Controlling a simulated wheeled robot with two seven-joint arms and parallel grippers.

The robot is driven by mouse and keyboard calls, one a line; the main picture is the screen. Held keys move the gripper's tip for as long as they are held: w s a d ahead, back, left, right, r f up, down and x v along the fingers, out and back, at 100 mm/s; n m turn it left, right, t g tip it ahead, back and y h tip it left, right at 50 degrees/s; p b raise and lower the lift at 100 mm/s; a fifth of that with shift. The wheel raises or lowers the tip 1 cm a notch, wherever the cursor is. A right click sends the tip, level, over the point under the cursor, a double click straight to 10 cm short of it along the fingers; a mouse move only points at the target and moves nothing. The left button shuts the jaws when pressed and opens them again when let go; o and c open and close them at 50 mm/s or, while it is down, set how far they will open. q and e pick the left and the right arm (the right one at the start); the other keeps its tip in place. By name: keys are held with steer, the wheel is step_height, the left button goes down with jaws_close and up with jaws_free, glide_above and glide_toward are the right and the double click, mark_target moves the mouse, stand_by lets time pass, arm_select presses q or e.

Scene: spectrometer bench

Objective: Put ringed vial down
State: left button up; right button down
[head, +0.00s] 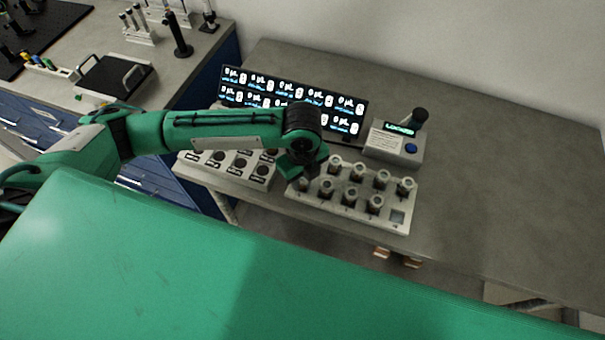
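My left gripper (304,174) points down over the back left part of a pale rack (330,216) on the bench. A vial (304,184) shows right below the fingers. I cannot tell whether the fingers hold it or whether they are open or shut. Several capped vials (351,195) stand upright in the rack in two rows. A light square (397,217) marks the rack's front right corner. No ring can be made out on any vial at this size. My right gripper is not in view.
A panel with dark knobs (238,166) adjoins the rack on the left. A display (290,98) stands behind it, partly hidden by my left arm. A box reading "LOCKED" (396,143) with a blue button is behind right. The grey bench (490,170) is clear to the right.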

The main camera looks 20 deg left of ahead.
arm_select(q)
steer(key=o, duration=0.4)
steer(key=shift+c, duration=0.2)
steer(key=shift+r, duration=0.1)
step_height(320, 180, up, 12)
steer(key=b, duration=0.2)
stand_by(0.4)
